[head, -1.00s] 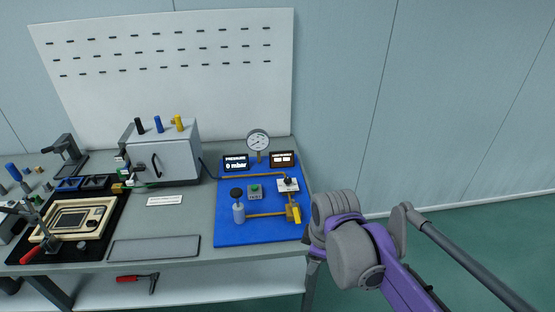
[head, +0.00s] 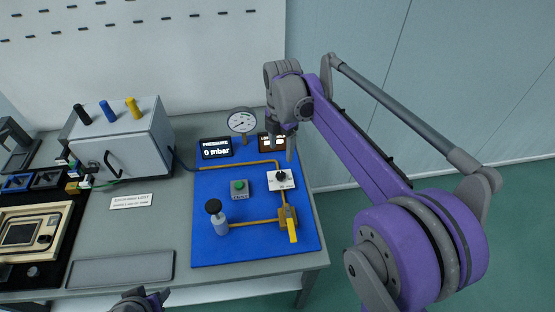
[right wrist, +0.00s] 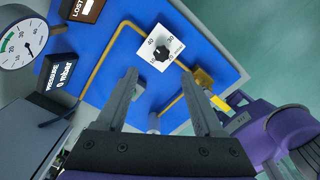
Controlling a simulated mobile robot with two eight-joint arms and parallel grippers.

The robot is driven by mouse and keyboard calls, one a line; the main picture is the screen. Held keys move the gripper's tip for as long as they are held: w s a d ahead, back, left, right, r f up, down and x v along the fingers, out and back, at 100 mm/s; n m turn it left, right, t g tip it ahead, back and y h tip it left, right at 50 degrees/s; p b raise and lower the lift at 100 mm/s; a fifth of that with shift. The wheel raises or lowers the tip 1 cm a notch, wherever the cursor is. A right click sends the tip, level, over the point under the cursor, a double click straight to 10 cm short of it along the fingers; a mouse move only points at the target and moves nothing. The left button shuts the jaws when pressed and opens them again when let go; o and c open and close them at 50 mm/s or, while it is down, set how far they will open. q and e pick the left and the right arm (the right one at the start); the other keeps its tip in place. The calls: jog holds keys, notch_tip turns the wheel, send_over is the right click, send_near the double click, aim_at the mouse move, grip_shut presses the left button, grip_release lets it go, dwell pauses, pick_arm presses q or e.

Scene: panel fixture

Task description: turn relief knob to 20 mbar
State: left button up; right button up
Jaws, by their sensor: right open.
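The relief knob (head: 282,175) is a small black knob on a white scale plate on the blue panel (head: 225,250). In the right wrist view the knob (right wrist: 161,54) sits beyond my fingertips, with numbers around it; its exact setting is too small to read. My right gripper (head: 281,150) is open and empty, above and behind the knob, not touching it. It shows large in the right wrist view (right wrist: 164,78). The pressure display (head: 215,148) reads 0 mbar. Part of my left arm's end (head: 140,300) shows at the bottom edge; its jaws cannot be made out.
A round gauge (head: 242,121) stands at the panel's back. A grey box (head: 120,145) stands left.

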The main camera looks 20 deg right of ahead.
aim_at(281, 175)
jog(key=f, duration=1)
jog(key=shift+s+a+f+b, duration=0.1)
jog(key=shift+s+f+b, duration=0.1)
jog(key=shift+s+b, duration=0.1)
grip_shut()
